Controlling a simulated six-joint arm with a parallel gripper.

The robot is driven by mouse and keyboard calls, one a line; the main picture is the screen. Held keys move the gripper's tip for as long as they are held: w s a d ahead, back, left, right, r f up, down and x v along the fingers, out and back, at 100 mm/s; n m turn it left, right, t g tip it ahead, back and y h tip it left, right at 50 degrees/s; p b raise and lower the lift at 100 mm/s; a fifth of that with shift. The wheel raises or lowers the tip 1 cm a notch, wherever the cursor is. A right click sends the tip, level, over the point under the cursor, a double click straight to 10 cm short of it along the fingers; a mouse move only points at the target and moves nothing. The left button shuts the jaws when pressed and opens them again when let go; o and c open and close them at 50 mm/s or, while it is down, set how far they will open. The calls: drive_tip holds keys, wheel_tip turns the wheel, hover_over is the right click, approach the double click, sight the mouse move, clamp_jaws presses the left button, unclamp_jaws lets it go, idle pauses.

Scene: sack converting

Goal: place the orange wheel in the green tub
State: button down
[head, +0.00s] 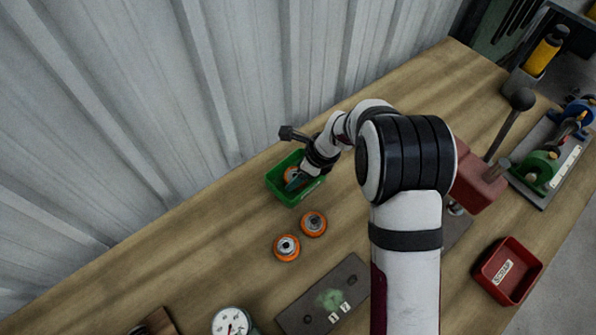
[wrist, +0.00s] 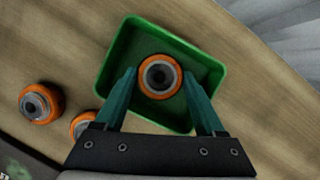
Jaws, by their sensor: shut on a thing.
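The green tub (head: 283,191) stands on the bench near the wall; it fills the middle of the wrist view (wrist: 118,54). An orange wheel (wrist: 160,76) with a grey hub is between my gripper's teal fingers, inside the tub's outline. In the head view this wheel (head: 290,174) is partly hidden by my gripper (head: 294,183), which reaches into the tub. My gripper (wrist: 160,90) is shut on the wheel. I cannot tell whether the wheel touches the tub's floor. Two more orange wheels (head: 314,223) (head: 287,247) lie on the bench outside the tub.
A dark plate (head: 322,296) and a dial gauge (head: 231,321) are at the front of the bench. A red scrap bin (head: 507,271) and a red lever press (head: 478,182) stand to the right. The corrugated wall (head: 170,90) is close behind the tub. Bench left of the tub is clear.

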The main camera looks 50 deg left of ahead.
drive_tip(key=shift+f, duration=0.1)
unclamp_jaws()
drive_tip(key=v, duration=1.2)
drive_tip(key=w+d+r+n+t, duration=0.15)
drive_tip(key=d+r, duration=0.55)
drive_tip(key=d, duration=0.7)
drive_tip(key=s+d+r+n+h, duration=0.1)
drive_tip(key=s+d+n, duration=0.1)
drive_tip(key=s+d, duration=0.4)
drive_tip(key=s+d+r+n+h, duration=0.1)
drive_tip(key=s+d+n, duration=0.2)
drive_tip(key=s+d, duration=0.4)
drive_tip(key=d, duration=0.8)
drive_tip(key=shift+s+d+r, duration=0.2)
drive_tip(key=shift+s+d, duration=0.1)
drive_tip(key=shift+d, duration=0.05)
drive_tip(key=shift+t, duration=0.25)
